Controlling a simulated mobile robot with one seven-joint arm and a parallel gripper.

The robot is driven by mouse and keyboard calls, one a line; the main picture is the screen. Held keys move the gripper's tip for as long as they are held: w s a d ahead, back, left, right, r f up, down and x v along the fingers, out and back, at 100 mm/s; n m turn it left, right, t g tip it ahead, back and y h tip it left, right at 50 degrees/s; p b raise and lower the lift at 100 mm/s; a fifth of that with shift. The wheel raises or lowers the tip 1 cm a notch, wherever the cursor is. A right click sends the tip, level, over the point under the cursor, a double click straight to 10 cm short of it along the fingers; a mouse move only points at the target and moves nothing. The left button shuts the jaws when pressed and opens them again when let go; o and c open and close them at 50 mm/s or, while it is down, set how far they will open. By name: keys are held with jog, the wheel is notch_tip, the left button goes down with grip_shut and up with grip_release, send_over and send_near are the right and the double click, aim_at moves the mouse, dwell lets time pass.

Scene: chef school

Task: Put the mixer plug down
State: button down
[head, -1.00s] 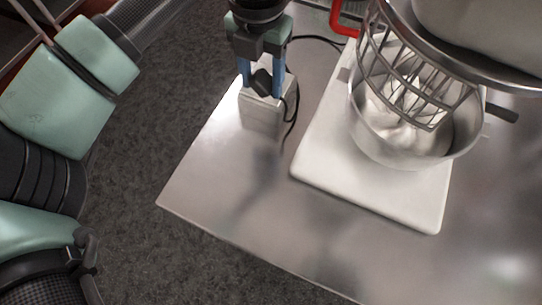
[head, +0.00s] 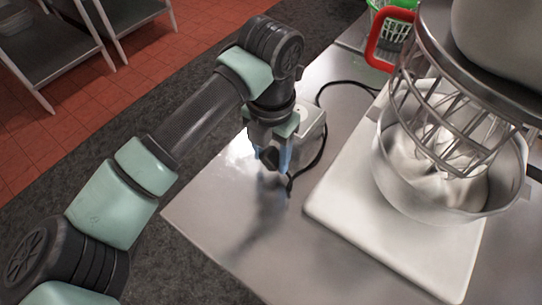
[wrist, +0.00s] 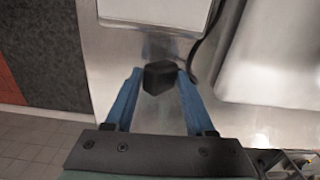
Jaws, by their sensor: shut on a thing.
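The black mixer plug (head: 270,158) is between the blue fingertips of my gripper (head: 271,160), which is shut on it. In the wrist view the plug (wrist: 159,78) shows between the two blue fingers of my gripper (wrist: 158,82). The plug is over bare steel table, in front of the white outlet box (head: 313,122); whether it touches the table I cannot tell. Its black cord (head: 322,150) curves right of the box toward the mixer. The stand mixer (head: 500,50) with its steel bowl (head: 450,185) is at the right.
The steel table (head: 215,215) is clear in front of and left of my gripper. Its edge drops to a dark floor mat (head: 150,225). The mixer's white base (head: 400,245) lies to the right. A green basket (head: 390,22) is at the back.

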jog(key=shift+f, duration=0.65)
jog(key=shift+f+b, duration=0.5)
jog(key=shift+f, duration=0.1)
jog(key=shift+c, duration=1.2)
grip_release()
